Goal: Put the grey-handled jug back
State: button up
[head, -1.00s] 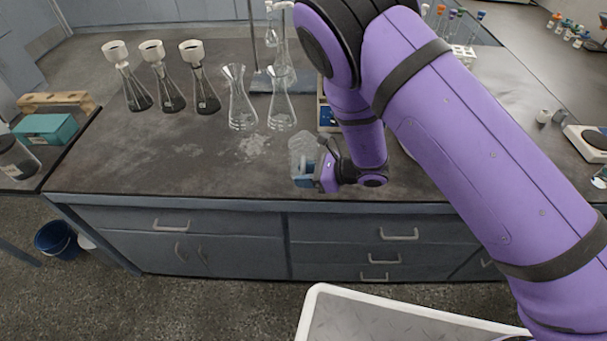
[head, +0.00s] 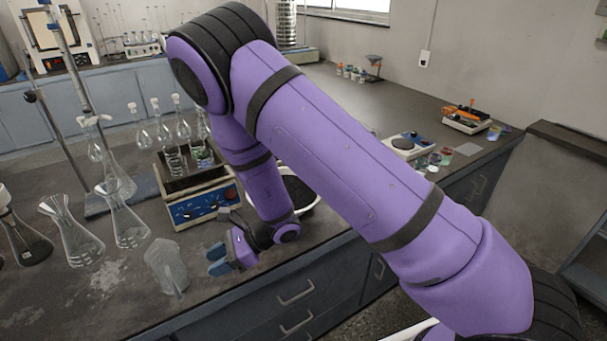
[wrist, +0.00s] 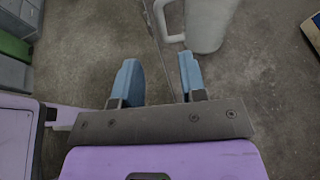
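A translucent, pale jug (head: 166,268) stands on the dark bench near its front edge in the head view. In the wrist view a pale jug (wrist: 207,28) with a light grey handle (wrist: 168,22) shows at the top, beyond the fingertips. My gripper (head: 215,260) is just right of the jug in the head view, low over the bench, with a gap between them. In the wrist view my gripper (wrist: 158,70) has its two blue fingers apart, with only bench surface between them. The jug's handle is hard to make out in the head view.
Conical flasks (head: 128,228) stand left and behind the jug. A blue-fronted balance (head: 200,204) holds small glassware behind my gripper. A dark-filled round pan (head: 296,190) is partly hidden by my arm. Pale marks (head: 108,275) show on clear bench at the left.

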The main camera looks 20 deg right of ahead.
jog(key=s+d+r+n+g+h, duration=0.1)
jog(key=s+d+r+n, duration=0.15)
jog(key=r, duration=0.55)
jog(key=s+d+r+n+g+h, duration=0.15)
jog(key=d+r+n, duration=0.25)
jog(key=r, duration=0.4)
jog(key=s+d+r+n+g, duration=0.1)
jog(key=s+d+r+n, duration=0.15)
jog(key=r, duration=0.55)
jog(key=s+d+r+n+t+h, duration=0.3)
jog(key=s+d+r, duration=0.1)
jog(key=d, duration=0.4)
jog(key=s+d+r+n+t+h, duration=0.2)
jog(key=s+d+r+t+h, duration=0.1)
jog(key=d, duration=0.5)
jog(key=s+d+r+n+t+h, duration=0.3)
jog(key=s+d+r+h, duration=0.2)
jog(key=s+d+r, duration=0.2)
jog(key=shift+d+r+n, duration=0.25)
jog(key=shift+d+n, duration=0.05)
jog(key=shift+d, duration=0.4)
